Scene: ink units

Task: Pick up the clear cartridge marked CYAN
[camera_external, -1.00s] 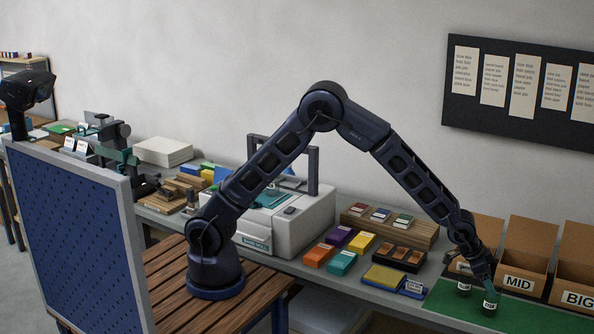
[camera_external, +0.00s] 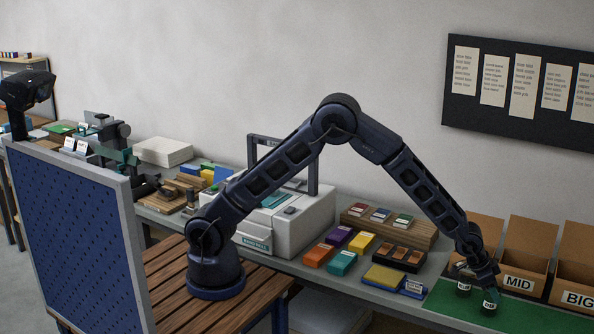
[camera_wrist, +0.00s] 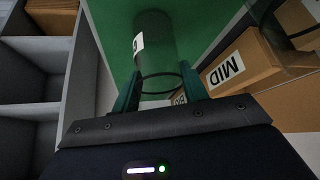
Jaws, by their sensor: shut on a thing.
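In the external view my gripper (camera_external: 486,277) reaches down around the front cartridge (camera_external: 490,306), which rests on the mat. It is shut on this cartridge. A second, similar cartridge (camera_external: 464,289) stands just left and behind; its label is too small to read.
The green mat (camera_external: 525,318) has free room to the right. Open cardboard boxes, including MID (camera_external: 519,284) and BIG (camera_external: 578,300), stand behind it. A blue and yellow pad (camera_external: 386,276) and several coloured blocks lie to the left.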

